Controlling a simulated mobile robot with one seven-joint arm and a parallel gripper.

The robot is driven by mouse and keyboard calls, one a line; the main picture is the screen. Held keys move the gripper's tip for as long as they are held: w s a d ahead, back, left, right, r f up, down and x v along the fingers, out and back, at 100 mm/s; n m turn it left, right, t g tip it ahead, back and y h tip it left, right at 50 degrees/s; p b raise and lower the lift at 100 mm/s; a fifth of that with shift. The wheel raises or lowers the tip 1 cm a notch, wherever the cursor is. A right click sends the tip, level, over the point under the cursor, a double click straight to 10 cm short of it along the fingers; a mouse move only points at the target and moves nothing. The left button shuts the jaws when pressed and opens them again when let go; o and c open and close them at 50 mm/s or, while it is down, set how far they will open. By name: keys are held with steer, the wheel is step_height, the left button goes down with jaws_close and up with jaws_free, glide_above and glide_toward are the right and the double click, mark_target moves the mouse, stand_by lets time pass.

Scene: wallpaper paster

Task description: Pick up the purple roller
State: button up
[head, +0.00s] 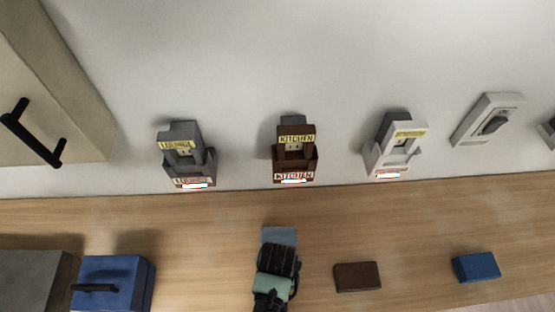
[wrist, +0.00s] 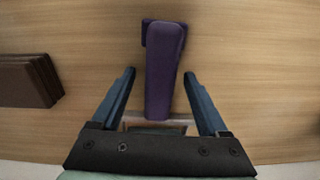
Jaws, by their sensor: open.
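The purple roller (wrist: 164,65) lies on the wooden counter in the wrist view, a long tapered purple piece with a wider, darker part at its far end. My gripper (wrist: 160,74) is open, with one blue finger on each side of the roller. Gaps show between the roller and both fingers, and its near end reaches toward the palm. In the head view my gripper (head: 279,240) is over the counter below the middle wall holder, and I cannot make out the roller there.
A brown block (head: 357,276) lies right of my gripper, also at the wrist view's left (wrist: 28,80). A blue block (head: 476,267) is farther right; a blue box (head: 112,284) with a black handle is left. Holders, including the brown KITCHEN one (head: 295,160), line the wall.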

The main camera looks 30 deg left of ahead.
steer(key=shift+f, duration=0.15)
stand_by(0.3)
jaws_close()
